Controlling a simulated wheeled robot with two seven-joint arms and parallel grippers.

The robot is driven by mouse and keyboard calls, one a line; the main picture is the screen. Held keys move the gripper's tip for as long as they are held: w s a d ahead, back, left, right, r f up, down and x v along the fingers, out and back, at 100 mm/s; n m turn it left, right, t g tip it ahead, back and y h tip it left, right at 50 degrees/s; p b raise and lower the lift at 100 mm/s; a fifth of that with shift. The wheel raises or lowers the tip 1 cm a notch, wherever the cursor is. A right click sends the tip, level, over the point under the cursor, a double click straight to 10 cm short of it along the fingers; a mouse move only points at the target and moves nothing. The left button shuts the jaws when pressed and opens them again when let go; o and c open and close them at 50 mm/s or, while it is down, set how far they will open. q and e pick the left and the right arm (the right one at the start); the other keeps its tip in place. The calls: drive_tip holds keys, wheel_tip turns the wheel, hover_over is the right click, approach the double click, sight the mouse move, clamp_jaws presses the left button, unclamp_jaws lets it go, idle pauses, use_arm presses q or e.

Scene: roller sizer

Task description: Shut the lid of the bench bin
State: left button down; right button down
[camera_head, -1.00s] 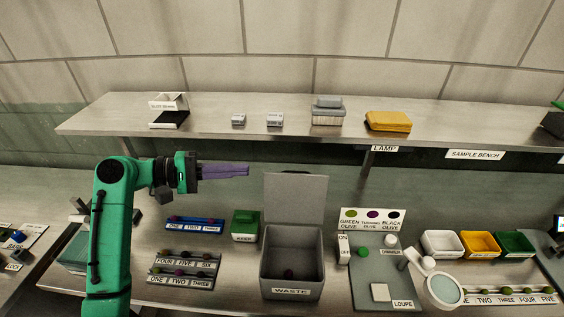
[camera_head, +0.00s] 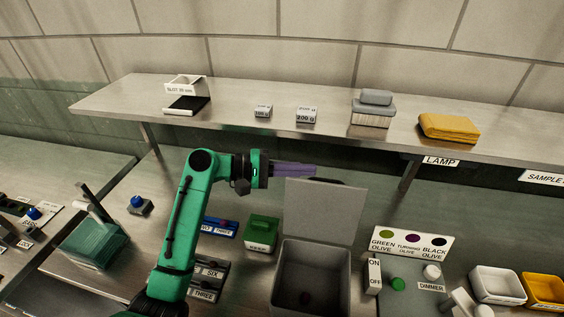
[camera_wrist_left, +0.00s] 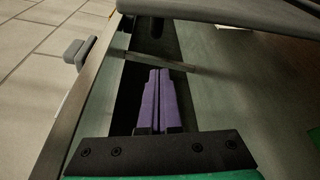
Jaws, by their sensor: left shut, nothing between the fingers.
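The bench bin (camera_head: 312,270) is a grey box on the bench, its front partly cut off by the bottom of the head view. Its lid (camera_head: 322,212) stands up open at the back edge. A dark reddish olive lies inside the bin. My left gripper (camera_head: 314,171) is shut and empty, its purple fingers pointing right, at the upper left corner of the raised lid in the head view. I cannot tell whether they touch it. The left wrist view shows the closed purple fingers (camera_wrist_left: 157,72), with a grey panel, probably the lid (camera_wrist_left: 250,14), above them. My right gripper is not in view.
A green box (camera_head: 262,232) stands left of the bin. The ON/OFF switch (camera_head: 374,276) and olive colour card (camera_head: 412,243) are to its right.

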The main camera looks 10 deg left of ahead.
sight(322, 207)
use_arm(q)
drive_tip(key=s+p, duration=0.1)
drive_tip(key=s+d+r+p, duration=0.1)
drive_tip(key=s, duration=0.1)
drive_tip(key=shift+s+d+r+p, duration=0.1)
drive_tip(key=shift+d+p, duration=0.1)
drive_tip(key=shift+p, duration=0.1)
